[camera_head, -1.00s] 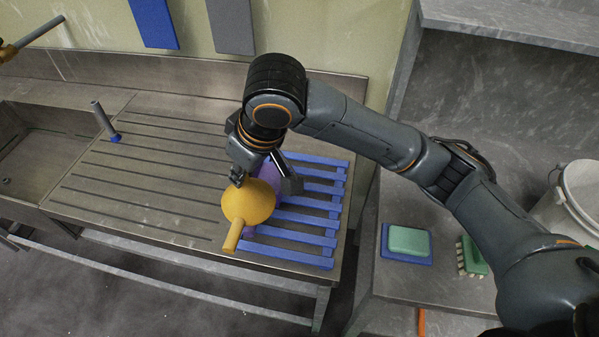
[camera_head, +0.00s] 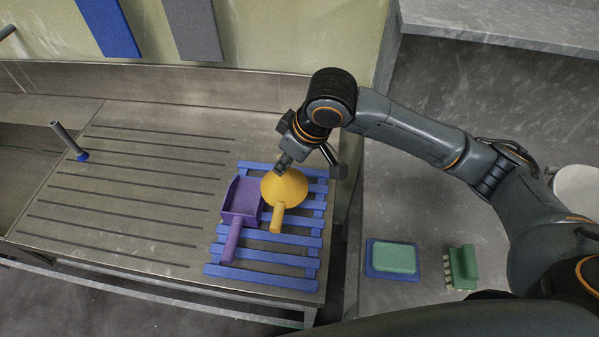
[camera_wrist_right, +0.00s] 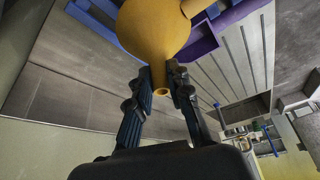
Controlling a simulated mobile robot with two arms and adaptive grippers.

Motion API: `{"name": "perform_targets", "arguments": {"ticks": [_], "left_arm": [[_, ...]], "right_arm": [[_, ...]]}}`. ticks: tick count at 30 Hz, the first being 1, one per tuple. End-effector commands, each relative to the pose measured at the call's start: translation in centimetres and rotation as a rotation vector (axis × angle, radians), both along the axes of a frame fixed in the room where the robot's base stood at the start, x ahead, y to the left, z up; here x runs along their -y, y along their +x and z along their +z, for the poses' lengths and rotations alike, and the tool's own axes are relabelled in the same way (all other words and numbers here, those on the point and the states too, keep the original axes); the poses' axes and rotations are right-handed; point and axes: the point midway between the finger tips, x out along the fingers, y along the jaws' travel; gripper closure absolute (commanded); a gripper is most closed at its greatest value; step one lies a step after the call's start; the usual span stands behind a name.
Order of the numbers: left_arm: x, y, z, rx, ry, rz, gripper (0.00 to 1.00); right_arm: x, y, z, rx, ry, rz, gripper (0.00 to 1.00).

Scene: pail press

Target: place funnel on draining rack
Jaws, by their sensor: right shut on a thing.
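The yellow funnel (camera_head: 284,189) is over the right part of the blue slatted draining rack (camera_head: 262,271), beside a purple scoop (camera_head: 242,198) that lies on the rack. My right gripper (camera_head: 281,167) is shut on the funnel's far edge. In the right wrist view the two fingertips (camera_wrist_right: 161,88) close on a small tab of the funnel (camera_wrist_right: 152,30). I cannot tell whether the funnel touches the rack slats. My left gripper is not in view.
At the right, a grey table holds a green sponge on a blue tray (camera_head: 393,260) and a green brush (camera_head: 462,267). A white bucket (camera_head: 577,186) stands behind.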

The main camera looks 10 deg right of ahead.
Motion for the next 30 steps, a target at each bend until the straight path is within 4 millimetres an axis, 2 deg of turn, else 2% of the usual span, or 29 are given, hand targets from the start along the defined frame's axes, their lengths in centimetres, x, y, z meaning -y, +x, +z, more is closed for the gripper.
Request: {"name": "perform_targets", "arguments": {"ticks": [3,12,18,30], "left_arm": [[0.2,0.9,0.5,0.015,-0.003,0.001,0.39],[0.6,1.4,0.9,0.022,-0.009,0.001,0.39],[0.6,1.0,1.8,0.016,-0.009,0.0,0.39],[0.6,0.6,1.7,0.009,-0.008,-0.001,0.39]], "right_arm": [[1.7,0.2,-2.0,-0.005,-0.001,-0.003,1.0],[3.5,0.7,-4.3,-0.002,-0.002,-0.002,1.0],[3.4,0.6,-6.9,-0.002,0.0,0.002,1.0],[3.4,0.7,-7.6,0.0,0.001,0.001,1.0]]}}
